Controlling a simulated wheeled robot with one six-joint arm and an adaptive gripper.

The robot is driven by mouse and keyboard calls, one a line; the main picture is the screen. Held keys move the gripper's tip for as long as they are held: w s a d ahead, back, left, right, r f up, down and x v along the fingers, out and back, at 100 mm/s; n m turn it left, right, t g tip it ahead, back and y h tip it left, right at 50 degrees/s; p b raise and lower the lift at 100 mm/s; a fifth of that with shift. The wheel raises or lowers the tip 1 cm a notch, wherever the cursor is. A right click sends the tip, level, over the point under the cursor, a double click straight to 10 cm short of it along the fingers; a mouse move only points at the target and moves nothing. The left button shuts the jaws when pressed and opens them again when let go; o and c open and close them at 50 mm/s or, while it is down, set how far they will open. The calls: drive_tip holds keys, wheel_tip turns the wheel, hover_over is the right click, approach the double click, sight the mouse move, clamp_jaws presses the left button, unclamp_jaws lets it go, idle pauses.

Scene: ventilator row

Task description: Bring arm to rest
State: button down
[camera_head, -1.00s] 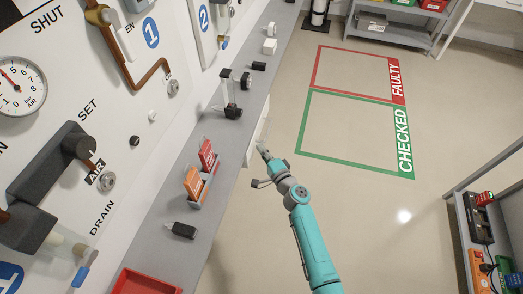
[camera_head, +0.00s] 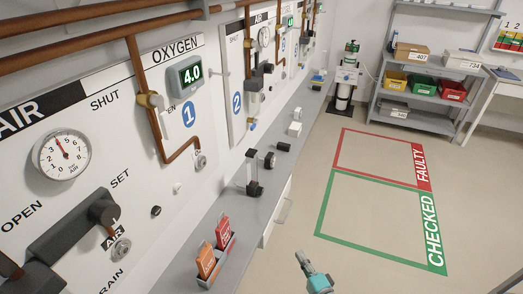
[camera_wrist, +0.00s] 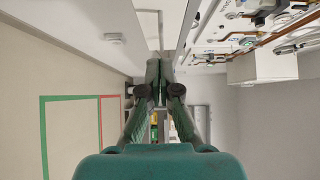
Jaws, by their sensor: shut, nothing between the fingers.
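My gripper (camera_wrist: 158,70) is in the middle of the wrist view, with its dark green fingers together and nothing between them. In the head view only the end of my arm (camera_head: 316,279) shows at the bottom edge, teal with a grey tip, over the bare floor to the right of the grey bench (camera_head: 213,254). The arm is clear of the bench items in that view. The rest of the arm is out of the frame.
On the bench stand a holder with red and orange cards (camera_head: 214,258) and a clear-and-black device (camera_head: 254,176). Floor frames marked CHECKED (camera_head: 382,222) and FAULTY (camera_head: 383,161) are empty. A grey shelf (camera_head: 420,122) with bins and a gas cylinder (camera_head: 345,82) stand behind.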

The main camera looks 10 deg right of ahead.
drive_tip(key=s+f+n+g+h, duration=0.2)
drive_tip(key=s+n, duration=0.1)
drive_tip(key=s, duration=0.9)
drive_tip(key=s+f+n+g+h, duration=0.1)
drive_tip(key=s+f+n+h, duration=0.1)
drive_tip(key=s, duration=1)
drive_tip(key=s+r+n, duration=1)
drive_tip(key=s+r, duration=0.8)
drive_tip(key=r, duration=0.1)
drive_tip(key=shift+s+a+r+h, duration=0.15)
drive_tip(key=shift+a+r+h, duration=0.1)
drive_tip(key=shift+r+h, duration=0.05)
